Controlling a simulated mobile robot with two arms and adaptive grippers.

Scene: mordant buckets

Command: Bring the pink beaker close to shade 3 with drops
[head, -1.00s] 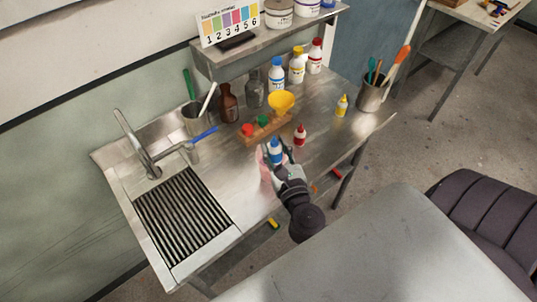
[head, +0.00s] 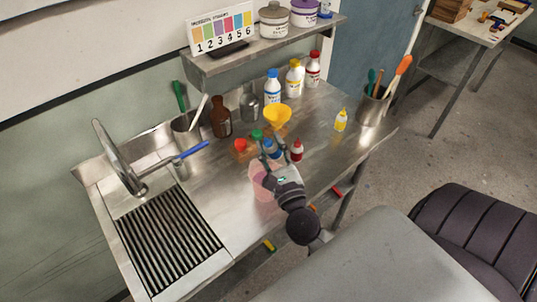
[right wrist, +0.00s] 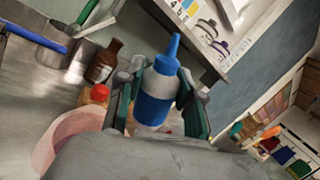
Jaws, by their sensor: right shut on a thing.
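The pink beaker (head: 262,182) stands on the steel bench, partly hidden by my right gripper. Part of it also shows at the lower left of the right wrist view (right wrist: 62,140). My right gripper (head: 273,152) is shut on a blue dropper bottle (right wrist: 155,92), at the beaker's right; the bottle's nozzle points up in the wrist view. I cannot tell its exact height above the bench. The shade card (head: 221,34), numbered 1 to 6, stands on the shelf; shade 3 looks bluish violet. A red dropper bottle (head: 297,151) and a yellow one (head: 341,121) stand on the bench.
Behind the gripper is a wooden rack with a red cap (head: 240,145) and a yellow funnel (head: 277,116). A brown bottle (head: 221,117) and larger paint-coloured bottles (head: 293,78) stand farther back. The sink tap (head: 118,155) and drain grid (head: 168,240) are left. Bench front is mostly clear.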

